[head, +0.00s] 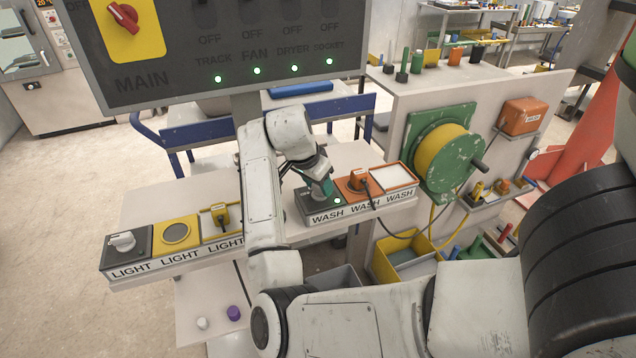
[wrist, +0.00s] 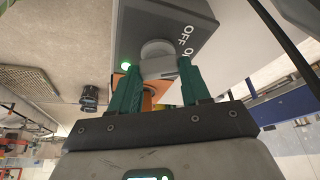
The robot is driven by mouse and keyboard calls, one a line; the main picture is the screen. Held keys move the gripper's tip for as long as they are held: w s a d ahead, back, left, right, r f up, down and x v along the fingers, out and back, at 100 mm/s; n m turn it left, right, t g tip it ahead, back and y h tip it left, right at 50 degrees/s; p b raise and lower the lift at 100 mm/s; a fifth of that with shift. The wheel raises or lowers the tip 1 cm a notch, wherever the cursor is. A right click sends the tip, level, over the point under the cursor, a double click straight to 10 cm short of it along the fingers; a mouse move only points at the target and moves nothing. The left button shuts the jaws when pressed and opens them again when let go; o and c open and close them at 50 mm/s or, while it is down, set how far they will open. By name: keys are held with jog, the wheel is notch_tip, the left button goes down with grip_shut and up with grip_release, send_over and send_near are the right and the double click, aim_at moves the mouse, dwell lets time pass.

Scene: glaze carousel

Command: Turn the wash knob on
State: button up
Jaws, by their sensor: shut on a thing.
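The grey wash knob (wrist: 156,50) sits on a dark box (head: 312,208) with a WASH label on its front. A green lamp (wrist: 126,65) glows on this box beside the knob; the lamp also shows in the head view (head: 338,200). My gripper (wrist: 158,78) has its two green fingers on either side of the knob and is shut on it. In the head view my gripper (head: 321,186) comes down onto the dark box and hides most of the knob. OFF and ON show on the box in the wrist view, but the knob's pointing direction is hard to tell.
An orange WASH box (head: 357,186) with a plug and cable adjoins on the right, then a white-topped tray (head: 394,178). A LIGHT row with another knob (head: 122,241) lies left. The MAIN panel (head: 230,50) hangs above; a yellow hose reel (head: 440,158) stands right.

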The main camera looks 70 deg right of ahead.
jog(key=o, duration=1.1)
jog(key=shift+c, duration=0.2)
jog(key=shift+r, duration=0.1)
jog(key=v, duration=1)
jog(key=shift+r+b, duration=0.3)
jog(key=shift+b, duration=0.15)
jog(key=shift+a, duration=0.1)
